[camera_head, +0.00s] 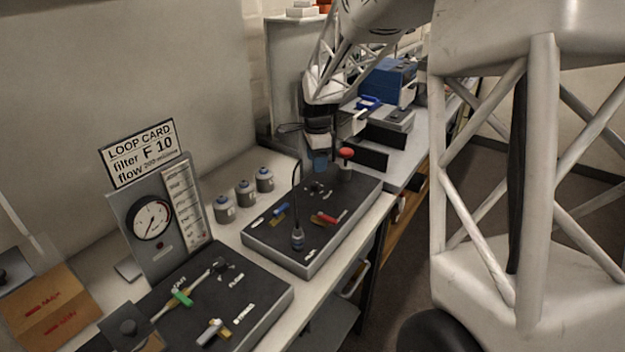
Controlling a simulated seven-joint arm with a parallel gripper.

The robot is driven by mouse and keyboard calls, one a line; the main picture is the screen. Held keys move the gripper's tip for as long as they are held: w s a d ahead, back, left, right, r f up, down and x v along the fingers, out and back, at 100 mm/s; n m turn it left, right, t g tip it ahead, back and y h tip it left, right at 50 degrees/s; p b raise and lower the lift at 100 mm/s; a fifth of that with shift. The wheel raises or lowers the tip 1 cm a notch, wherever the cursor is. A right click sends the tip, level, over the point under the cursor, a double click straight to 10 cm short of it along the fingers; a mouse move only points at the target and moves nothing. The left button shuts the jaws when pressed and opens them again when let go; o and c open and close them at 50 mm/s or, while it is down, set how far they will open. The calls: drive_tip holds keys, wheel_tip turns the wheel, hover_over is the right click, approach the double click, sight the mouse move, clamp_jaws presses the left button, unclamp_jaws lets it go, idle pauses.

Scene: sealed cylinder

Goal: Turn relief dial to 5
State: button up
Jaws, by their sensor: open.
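No dial with a readable "relief" label shows. A round gauge (150,218) with a white face and dark needle is on the upright grey panel at the left; its figures are too small to read. My gripper (319,148) is open above the far end of the farther dark board (277,255). A small blue cylindrical part (320,161) is just below it; I cannot tell whether they touch. A red-topped knob (346,153) stands just right of my gripper. The gripper's fingers are small and partly hidden by the wrist.
The farther board has a red lever (326,218) and a thin upright rod with a blue-grey base (298,240). Several grey canisters (246,192) stand by the wall. A LOOP CARD sign (143,152) tops the panel.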

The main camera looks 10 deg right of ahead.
sight(315, 183)
drive_tip(key=shift+w+a+f+m, duration=0.1)
drive_tip(key=shift+w+f+m, duration=0.3)
drive_tip(key=shift+w+f, duration=0.4)
drive_tip(key=shift+w+r, duration=0.1)
drive_tip(key=shift+r, duration=0.05)
drive_tip(key=shift+f, duration=3.9)
drive_tip(key=c, duration=0.9)
